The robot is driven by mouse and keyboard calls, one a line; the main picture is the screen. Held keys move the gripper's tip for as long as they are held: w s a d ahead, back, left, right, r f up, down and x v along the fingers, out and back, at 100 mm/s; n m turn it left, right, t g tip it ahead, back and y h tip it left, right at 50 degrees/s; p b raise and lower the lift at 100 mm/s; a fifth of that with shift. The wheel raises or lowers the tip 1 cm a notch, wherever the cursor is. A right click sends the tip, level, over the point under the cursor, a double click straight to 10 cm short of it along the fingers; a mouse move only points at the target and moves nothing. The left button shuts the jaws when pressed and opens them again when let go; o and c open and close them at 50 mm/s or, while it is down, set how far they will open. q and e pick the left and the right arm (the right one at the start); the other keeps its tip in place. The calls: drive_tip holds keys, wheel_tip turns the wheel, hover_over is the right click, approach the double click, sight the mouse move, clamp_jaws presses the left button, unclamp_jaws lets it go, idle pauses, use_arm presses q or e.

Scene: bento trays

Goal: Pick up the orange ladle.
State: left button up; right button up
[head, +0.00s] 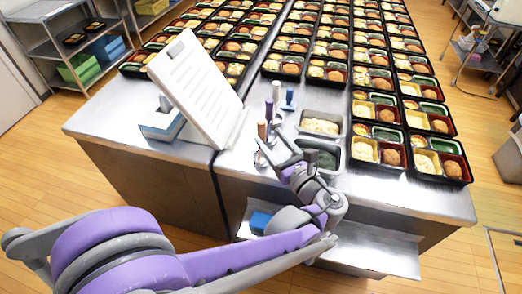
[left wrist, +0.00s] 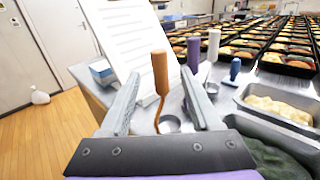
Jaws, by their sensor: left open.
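The orange ladle (head: 262,130) stands upright at the near end of a row of utensils on the steel table. In the left wrist view its orange handle (left wrist: 160,72) rises between my fingers, with a bowl at its foot. My left gripper (head: 276,150) is open, its two fingers on either side of the handle. In the left wrist view, gaps show between the handle and both fingers of the gripper (left wrist: 161,92). My right gripper is not in view.
Purple (head: 269,110), white (head: 276,90) and blue (head: 289,97) utensils stand behind the ladle. A white board (head: 195,85) leans to the left. A steel pan of pale food (head: 320,133) and a dark green one (head: 332,148) lie to the right. Bento trays (head: 455,182) fill the right.

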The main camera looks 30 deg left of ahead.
use_arm(q)
drive_tip(key=x, duration=0.9)
drive_tip(key=shift+r, duration=0.1)
clamp_jaws()
idle(1.2)
